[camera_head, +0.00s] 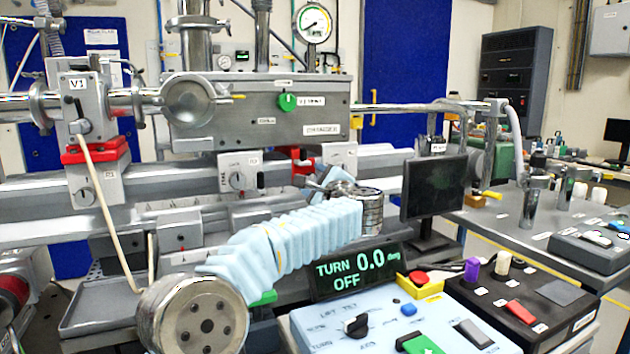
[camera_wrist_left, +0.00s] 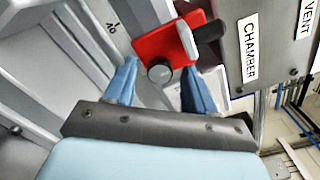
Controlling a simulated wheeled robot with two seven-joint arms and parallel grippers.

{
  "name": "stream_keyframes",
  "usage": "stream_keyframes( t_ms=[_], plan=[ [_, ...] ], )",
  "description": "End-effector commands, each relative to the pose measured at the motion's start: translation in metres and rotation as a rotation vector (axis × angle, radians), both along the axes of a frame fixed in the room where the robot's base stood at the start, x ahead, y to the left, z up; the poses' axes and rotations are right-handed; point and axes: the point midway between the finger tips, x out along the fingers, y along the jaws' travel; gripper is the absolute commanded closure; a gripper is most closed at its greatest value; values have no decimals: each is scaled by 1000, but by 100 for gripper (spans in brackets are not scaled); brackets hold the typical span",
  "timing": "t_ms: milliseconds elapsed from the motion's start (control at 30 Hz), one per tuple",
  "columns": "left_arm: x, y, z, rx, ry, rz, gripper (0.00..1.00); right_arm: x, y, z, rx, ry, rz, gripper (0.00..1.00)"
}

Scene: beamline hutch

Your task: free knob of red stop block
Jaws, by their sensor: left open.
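The red stop block (camera_wrist_left: 168,42) is at the top middle of the left wrist view, with a dark round knob (camera_wrist_left: 159,70) on its near face. My left gripper (camera_wrist_left: 162,76) is open, with one blue finger on each side of the knob. I see gaps beside the knob; its depth between the fingertips is hard to judge. In the head view a red part (camera_head: 300,167), likely the same block, shows beyond my left gripper (camera_head: 326,184), mostly hidden. My right gripper is not in view.
The grey chamber (camera_head: 255,112) with a green knob stands above the block. A black monitor (camera_head: 433,188) is to the right of my gripper. A display (camera_head: 357,268) reads TURN 0.0 deg OFF. A control panel (camera_head: 325,330) with switches is in front.

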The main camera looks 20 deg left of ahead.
Motion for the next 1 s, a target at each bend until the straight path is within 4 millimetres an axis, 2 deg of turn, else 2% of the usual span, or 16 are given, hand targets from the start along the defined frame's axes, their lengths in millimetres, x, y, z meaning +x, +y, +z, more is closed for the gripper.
stream_keyframes(
  t_ms=[67, 433, 767, 1000],
  plan=[
    [0, 0, 0, 0, 0, 0, 45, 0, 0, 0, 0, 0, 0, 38],
    [0, 0, 0, -1, 1, 1, 100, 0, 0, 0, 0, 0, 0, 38],
    [0, 0, -2, -31, -34, 1, 100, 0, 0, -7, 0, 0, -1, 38],
    [-1, -1, -4, -128, -144, 1, 100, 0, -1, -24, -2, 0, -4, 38]
  ],
)
